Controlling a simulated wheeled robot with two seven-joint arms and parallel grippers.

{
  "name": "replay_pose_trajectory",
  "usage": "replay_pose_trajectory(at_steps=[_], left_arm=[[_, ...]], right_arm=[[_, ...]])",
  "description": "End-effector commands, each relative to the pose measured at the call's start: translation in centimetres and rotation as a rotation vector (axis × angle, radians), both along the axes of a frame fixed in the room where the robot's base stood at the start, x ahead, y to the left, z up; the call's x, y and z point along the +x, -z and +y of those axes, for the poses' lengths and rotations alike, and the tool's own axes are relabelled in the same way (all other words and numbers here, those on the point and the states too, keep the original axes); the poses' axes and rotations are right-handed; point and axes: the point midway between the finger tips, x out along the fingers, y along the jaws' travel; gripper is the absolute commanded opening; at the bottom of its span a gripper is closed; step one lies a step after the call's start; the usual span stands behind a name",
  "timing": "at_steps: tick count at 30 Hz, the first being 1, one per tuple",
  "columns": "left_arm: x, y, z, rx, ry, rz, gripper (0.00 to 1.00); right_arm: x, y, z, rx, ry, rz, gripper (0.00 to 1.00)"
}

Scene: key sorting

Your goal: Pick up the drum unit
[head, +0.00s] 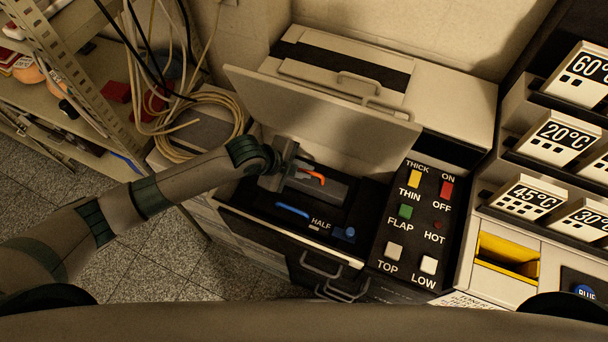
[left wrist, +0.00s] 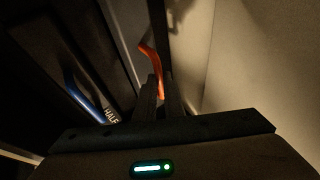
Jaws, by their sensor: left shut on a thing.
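The drum unit (head: 328,191) is a dark grey block with an orange handle (head: 315,176), sitting in the open bay of the beige machine (head: 440,106). My left gripper (head: 295,176) reaches in from the left and is shut at the orange handle. In the left wrist view the handle (left wrist: 149,57) runs down to the closed fingers (left wrist: 161,97). The exact contact is dark and partly hidden by the fingers. My right gripper is not in view.
A raised lid (head: 320,110) stands behind the bay. A blue lever (head: 292,211) marked HALF and a blue knob (head: 344,233) lie in front of the unit. A button panel (head: 418,225) is at right. Coiled cables (head: 215,98) and a shelf (head: 75,75) are at left.

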Motion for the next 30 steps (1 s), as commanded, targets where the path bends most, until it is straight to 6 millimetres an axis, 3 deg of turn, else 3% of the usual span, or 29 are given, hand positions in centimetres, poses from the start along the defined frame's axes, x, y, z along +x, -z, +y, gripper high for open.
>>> replay_pose_trajectory(at_steps=[6, 12, 30], left_arm=[[0.2, -3.8, -0.1, -0.004, 0.001, -0.007, 0.00], [0.1, -6.2, -0.1, -0.004, 0.000, -0.004, 0.00], [0.1, -6.9, 0.0, -0.002, 0.000, -0.002, 0.00]], right_arm=[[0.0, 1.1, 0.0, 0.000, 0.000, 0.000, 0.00], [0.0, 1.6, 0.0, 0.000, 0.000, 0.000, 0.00], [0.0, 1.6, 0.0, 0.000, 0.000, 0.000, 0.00]])
